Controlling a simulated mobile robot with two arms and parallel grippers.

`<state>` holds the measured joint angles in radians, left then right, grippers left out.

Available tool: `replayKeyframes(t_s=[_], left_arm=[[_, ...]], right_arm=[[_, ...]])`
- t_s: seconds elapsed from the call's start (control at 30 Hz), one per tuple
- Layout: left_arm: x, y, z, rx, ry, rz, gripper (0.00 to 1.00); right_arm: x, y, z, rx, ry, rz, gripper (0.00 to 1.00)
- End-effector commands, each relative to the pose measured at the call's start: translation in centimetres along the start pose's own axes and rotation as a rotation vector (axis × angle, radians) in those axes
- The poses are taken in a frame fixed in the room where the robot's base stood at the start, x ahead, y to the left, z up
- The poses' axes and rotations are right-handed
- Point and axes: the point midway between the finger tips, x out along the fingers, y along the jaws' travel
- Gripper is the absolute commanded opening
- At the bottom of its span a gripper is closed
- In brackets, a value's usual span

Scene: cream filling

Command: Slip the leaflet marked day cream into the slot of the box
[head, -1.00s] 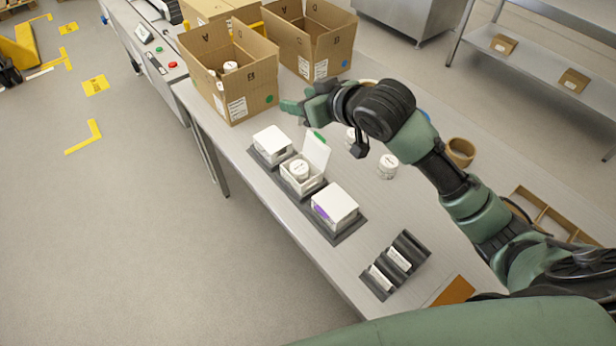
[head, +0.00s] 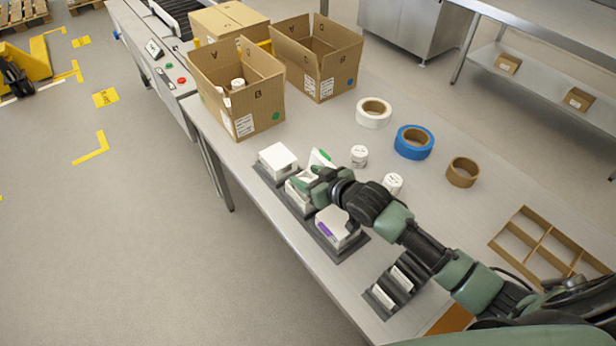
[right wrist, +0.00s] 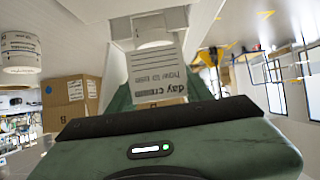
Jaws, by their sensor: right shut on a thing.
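The white leaflet (right wrist: 156,72), printed "day cream how to use", is gripped in my right gripper (right wrist: 158,96) in the right wrist view. A white jar (right wrist: 152,30) shows just beyond the leaflet's end, with white box walls around it. In the head view my right gripper (head: 314,188) is right over the open middle box (head: 300,183) and covers much of it. Its raised lid (head: 320,158) with a green mark stands behind the gripper. The leaflet is hidden in the head view. Whether it touches the slot cannot be told. My left gripper is out of view.
Closed white boxes stand on either side, one at the left (head: 277,160) and one with purple (head: 337,227). A dark rack (head: 396,283) holds white leaflets. Jars (head: 359,156), tape rolls (head: 414,142), cartons (head: 237,95) and a wooden divider (head: 540,245) stand around.

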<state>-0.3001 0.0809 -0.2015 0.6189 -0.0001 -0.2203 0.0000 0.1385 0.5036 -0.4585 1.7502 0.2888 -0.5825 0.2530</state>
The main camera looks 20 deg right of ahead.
Motion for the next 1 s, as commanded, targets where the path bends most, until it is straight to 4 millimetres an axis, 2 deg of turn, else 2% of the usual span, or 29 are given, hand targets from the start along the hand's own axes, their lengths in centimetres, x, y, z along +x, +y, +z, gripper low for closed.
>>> replayKeyframes(t_s=[0.83, 0.87, 1.0], left_arm=[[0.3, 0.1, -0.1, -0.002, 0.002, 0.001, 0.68], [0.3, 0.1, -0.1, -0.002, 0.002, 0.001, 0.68], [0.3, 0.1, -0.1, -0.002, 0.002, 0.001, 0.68]], right_arm=[[0.9, 0.0, 1.6, -0.001, 0.001, 0.0, 0.13], [0.9, 0.0, 1.6, -0.001, 0.001, 0.0, 0.58], [0.8, 0.0, 1.6, -0.001, 0.001, 0.0, 0.59]])
